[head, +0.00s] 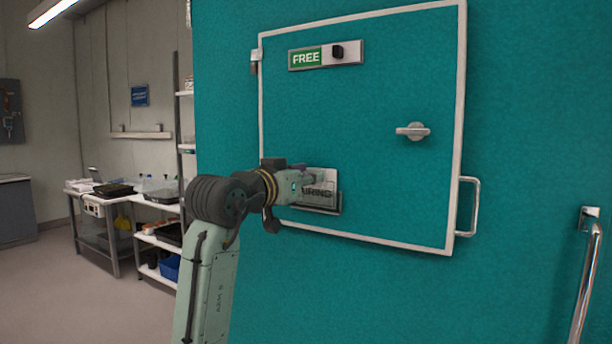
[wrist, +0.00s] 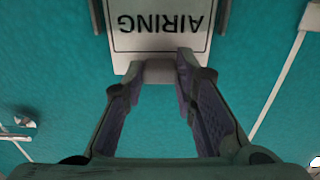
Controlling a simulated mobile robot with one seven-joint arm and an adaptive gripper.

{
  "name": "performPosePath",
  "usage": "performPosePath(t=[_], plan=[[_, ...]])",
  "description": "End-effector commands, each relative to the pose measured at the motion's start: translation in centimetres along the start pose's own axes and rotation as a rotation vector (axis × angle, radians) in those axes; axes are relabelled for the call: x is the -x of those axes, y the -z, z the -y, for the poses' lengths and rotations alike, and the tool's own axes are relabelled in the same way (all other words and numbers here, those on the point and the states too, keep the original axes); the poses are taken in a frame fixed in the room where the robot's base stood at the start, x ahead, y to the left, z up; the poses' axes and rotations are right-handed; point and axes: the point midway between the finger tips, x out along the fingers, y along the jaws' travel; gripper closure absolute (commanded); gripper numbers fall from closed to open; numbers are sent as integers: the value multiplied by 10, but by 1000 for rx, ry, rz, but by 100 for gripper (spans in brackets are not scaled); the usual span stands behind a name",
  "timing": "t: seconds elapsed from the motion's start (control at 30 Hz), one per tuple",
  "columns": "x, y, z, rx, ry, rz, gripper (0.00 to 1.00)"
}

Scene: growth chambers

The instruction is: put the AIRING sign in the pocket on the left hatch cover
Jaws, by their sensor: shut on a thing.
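The AIRING sign (head: 326,190) is a white plate with dark letters, in front of the lower left of the hatch cover (head: 370,110), a teal panel with a white border. The pocket (head: 322,209) is a grey holder on that cover; its edge shows below and right of the sign. In the wrist view the sign (wrist: 160,40) appears upside down, between the pocket's dark side rails (wrist: 222,14). I cannot tell how deep it sits. My gripper (wrist: 160,68) is shut on the sign's grey tab. In the head view my gripper (head: 306,180) covers the sign's left part.
A green FREE indicator (head: 306,58) with a black knob is at the cover's top. A turn handle (head: 413,131) is at its right, and a grab handle (head: 470,206) stands out beyond the right border. Benches (head: 120,200) with lab items stand at the far left; floor there is clear.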

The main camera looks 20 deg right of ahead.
Motion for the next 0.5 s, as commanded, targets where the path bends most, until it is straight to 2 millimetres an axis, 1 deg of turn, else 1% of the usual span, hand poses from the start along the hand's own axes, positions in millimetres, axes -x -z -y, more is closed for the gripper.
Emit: performPosePath(t=[0.2, 0.23, 0.5], plan=[[0, 0, 0, 0, 0, 0, 100], [0, 0, 0, 0, 0, 0, 73], [0, 0, 0, 0, 0, 0, 55]])
